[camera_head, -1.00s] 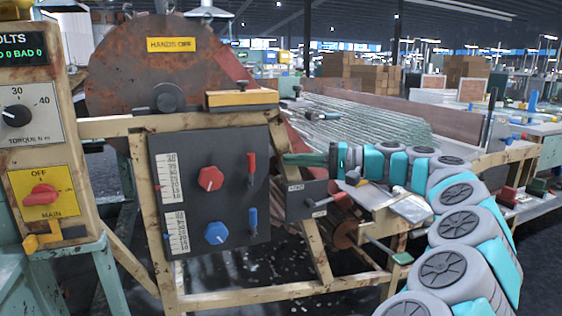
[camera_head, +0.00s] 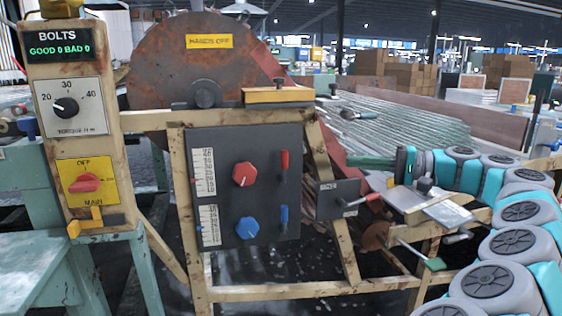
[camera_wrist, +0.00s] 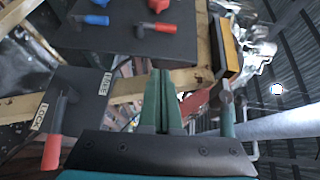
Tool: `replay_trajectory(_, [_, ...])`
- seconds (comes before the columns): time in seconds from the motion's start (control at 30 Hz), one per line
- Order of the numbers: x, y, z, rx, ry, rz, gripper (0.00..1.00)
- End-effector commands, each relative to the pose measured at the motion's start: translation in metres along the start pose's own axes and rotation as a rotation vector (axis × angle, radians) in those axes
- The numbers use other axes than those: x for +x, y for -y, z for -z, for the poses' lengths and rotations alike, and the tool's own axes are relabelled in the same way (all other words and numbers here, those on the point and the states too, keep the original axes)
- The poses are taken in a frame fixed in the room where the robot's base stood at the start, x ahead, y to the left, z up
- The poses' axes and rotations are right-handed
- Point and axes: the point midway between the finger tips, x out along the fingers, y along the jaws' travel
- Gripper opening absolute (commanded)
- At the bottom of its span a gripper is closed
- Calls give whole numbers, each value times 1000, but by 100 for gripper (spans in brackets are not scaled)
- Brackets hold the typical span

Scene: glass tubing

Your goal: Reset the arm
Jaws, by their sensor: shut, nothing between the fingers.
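My arm with grey and teal links curves in from the right edge of the head view. My gripper (camera_head: 352,161) points left, with its green fingers beside the machine's wooden frame. In the wrist view my gripper (camera_wrist: 161,75) shows its two green fingers together, with nothing between them. The fingertips lie near the wooden beam; I cannot tell whether they touch it.
The machine's dark panel (camera_head: 260,222) has a red knob (camera_head: 245,174), a blue knob (camera_head: 247,231) and two levers. A small lever plate (camera_head: 338,197) sits just below my gripper. Glass tubes (camera_head: 400,125) lie behind. A control box (camera_head: 72,130) stands left.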

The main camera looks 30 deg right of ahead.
Motion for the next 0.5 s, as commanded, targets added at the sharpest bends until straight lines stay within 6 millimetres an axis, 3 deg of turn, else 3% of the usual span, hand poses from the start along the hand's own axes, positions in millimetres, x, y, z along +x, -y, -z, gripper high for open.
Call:
replay_trajectory(0.17, [3,1,-2,-1,6,-3,0])
replay_trajectory(0.27, [22,6,-13,-7,46,-21,0])
replay_trajectory(0.37, [61,16,-42,-21,131,-69,0])
replay_trajectory(0.5, [129,22,-107,-59,285,-190,0])
